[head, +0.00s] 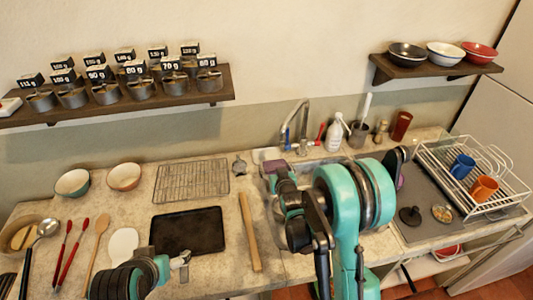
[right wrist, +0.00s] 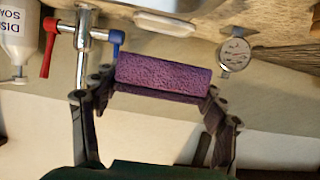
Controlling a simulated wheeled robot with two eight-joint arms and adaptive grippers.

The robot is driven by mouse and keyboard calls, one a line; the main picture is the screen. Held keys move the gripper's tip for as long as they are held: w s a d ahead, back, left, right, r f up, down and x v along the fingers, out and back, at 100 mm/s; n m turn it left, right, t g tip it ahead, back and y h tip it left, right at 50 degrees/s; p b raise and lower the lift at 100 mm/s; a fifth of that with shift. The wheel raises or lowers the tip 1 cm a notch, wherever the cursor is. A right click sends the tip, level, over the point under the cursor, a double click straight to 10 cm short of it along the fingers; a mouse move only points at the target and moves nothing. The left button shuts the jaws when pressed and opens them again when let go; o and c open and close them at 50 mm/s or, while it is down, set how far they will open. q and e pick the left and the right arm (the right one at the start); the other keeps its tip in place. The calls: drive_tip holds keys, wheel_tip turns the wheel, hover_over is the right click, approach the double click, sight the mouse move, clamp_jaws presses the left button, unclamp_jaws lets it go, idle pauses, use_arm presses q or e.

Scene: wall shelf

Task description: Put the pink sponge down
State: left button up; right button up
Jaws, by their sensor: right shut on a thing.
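The pink sponge (right wrist: 162,75), purple-pink and block-shaped, is held between the two fingers of my right gripper (right wrist: 160,95) in the right wrist view. The fingers press on its two short ends.
A dish rack (head: 480,175) with blue and orange mugs stands at the right. A soap bottle (head: 335,132) and a brown cup (head: 401,126) stand behind the sink.

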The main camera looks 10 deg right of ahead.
drive_tip(key=b, duration=0.2)
hover_over(267, 156)
drive_tip(key=shift+s+a+f, duration=0.1)
drive_tip(key=shift+s, duration=0.05)
drive_tip(key=shift+f, duration=0.9)
wheel_tip(267, 156, down, 5)
drive_tip(key=shift+r+b, duration=0.1)
drive_tip(key=shift+b, duration=1)
drive_tip(key=shift+w+f, duration=0.3)
drive_tip(key=shift+w, duration=0.05)
drive_tip(key=shift+r, duration=0.2)
drive_tip(key=shift+s, duration=0.1)
